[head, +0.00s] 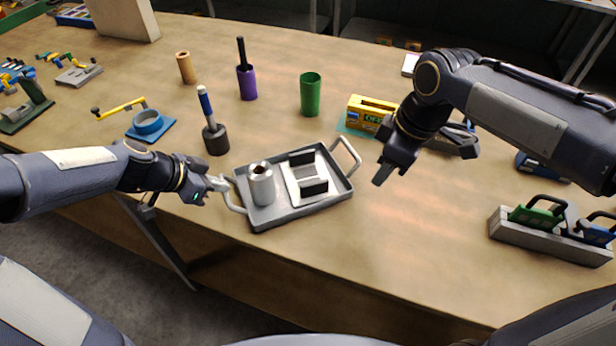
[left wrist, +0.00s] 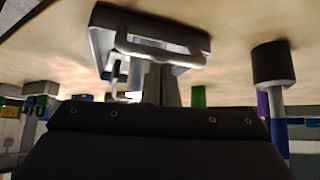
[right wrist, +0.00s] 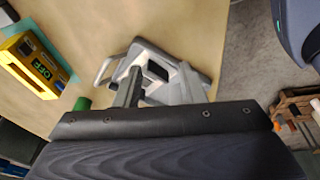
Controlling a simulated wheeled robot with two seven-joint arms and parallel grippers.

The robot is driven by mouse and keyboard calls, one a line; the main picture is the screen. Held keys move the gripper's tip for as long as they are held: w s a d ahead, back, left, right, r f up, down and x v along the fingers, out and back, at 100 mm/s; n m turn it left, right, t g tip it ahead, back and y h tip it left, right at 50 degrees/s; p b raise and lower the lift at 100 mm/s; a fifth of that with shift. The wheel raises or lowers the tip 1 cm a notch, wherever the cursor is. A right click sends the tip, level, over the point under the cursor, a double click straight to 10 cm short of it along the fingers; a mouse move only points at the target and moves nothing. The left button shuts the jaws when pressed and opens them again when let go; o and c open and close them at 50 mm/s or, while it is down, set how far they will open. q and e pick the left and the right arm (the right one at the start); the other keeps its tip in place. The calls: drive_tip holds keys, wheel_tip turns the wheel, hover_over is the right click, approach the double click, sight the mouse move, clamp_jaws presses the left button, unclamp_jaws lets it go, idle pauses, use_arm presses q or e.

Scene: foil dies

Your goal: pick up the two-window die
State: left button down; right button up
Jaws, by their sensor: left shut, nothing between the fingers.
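Two handled pieces that look like dies stand in a grey rack (head: 545,240) at the right of the head view: a green one (head: 537,214) and a blue one (head: 594,235). Their windows are too small to make out, so I cannot tell which is the two-window die. My right gripper (head: 425,165) is open and empty above the table, left of the rack and right of the tray; its parted fingers show in the right wrist view (right wrist: 158,88). My left gripper (head: 219,184) is shut and empty beside the tray's left handle; whether it touches the handle is unclear.
A grey tray (head: 290,215) holds a grey cylinder (head: 261,186) and a white plate with black blocks (head: 304,174). A yellow machine (head: 368,112) reads OFF. Green (head: 310,95) and purple (head: 246,84) cups stand behind. The table between tray and rack is clear.

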sight(314, 183)
drive_tip(key=w+a+f+n+g+h, duration=0.2)
drive_tip(key=w+a+f+n, duration=0.3)
drive_tip(key=w+a+n, duration=0.55)
drive_tip(key=shift+m, duration=0.85)
drive_tip(key=f, duration=0.4)
drive_tip(key=s+a+f, duration=0.1)
drive_tip(key=f, duration=0.7)
drive_tip(key=shift+s+a+f, duration=0.25)
drive_tip(key=shift+s+a, duration=0.05)
drive_tip(key=shift+a, duration=0.1)
clamp_jaws()
drive_tip(key=shift+r, duration=0.1)
